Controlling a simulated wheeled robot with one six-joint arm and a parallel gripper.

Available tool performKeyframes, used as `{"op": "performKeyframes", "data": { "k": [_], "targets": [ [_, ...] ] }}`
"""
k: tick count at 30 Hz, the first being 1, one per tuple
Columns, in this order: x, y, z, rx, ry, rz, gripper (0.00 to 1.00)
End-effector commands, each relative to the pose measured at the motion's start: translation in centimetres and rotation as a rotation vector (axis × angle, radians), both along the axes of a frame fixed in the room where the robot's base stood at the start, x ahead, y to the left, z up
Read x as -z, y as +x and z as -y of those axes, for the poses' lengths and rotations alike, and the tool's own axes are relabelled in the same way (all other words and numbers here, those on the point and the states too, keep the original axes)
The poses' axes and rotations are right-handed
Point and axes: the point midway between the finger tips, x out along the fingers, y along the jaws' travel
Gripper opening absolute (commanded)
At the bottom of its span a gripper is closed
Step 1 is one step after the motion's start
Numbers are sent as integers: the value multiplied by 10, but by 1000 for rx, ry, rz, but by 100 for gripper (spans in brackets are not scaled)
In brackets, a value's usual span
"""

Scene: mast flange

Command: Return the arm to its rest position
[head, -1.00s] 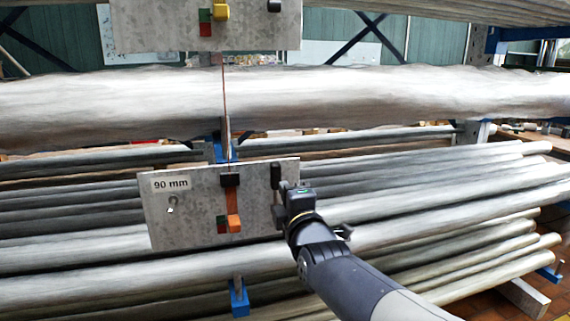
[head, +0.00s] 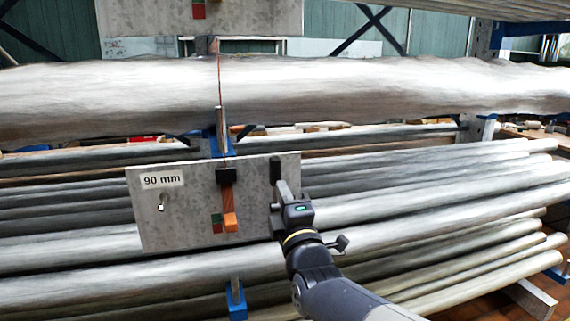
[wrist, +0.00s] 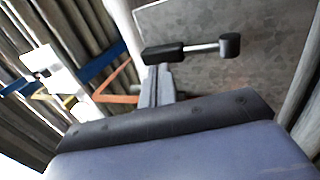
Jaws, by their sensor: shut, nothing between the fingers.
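My gripper (head: 279,190) is shut and empty. In the head view it is at the right edge of a grey plate (head: 185,200) labelled 90 mm, overlapping that edge. I cannot tell whether it touches the plate. My arm reaches up to it from the lower right. In the wrist view the shut fingers (wrist: 158,85) point at the grey plate (wrist: 265,65). A black-ended silver rod (wrist: 200,48) crosses in front of the plate, close to the fingertips.
The plate carries an orange piece (head: 230,221) and a black block (head: 226,175). A blue bracket (head: 222,145) with a post stands above it. Another plate (head: 250,15) is at the top.

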Motion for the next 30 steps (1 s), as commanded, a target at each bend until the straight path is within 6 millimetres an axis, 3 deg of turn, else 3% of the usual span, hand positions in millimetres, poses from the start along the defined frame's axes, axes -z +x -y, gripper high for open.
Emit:
{"op": "performKeyframes", "data": {
  "k": [1,15,21,30],
  "targets": [
    [9,-2,0,0,6,21,0],
    [29,-69,19,-1,10,36,0],
    [34,-82,23,0,10,34,0],
    [36,-85,24,0,9,33,0]
  ]
}}
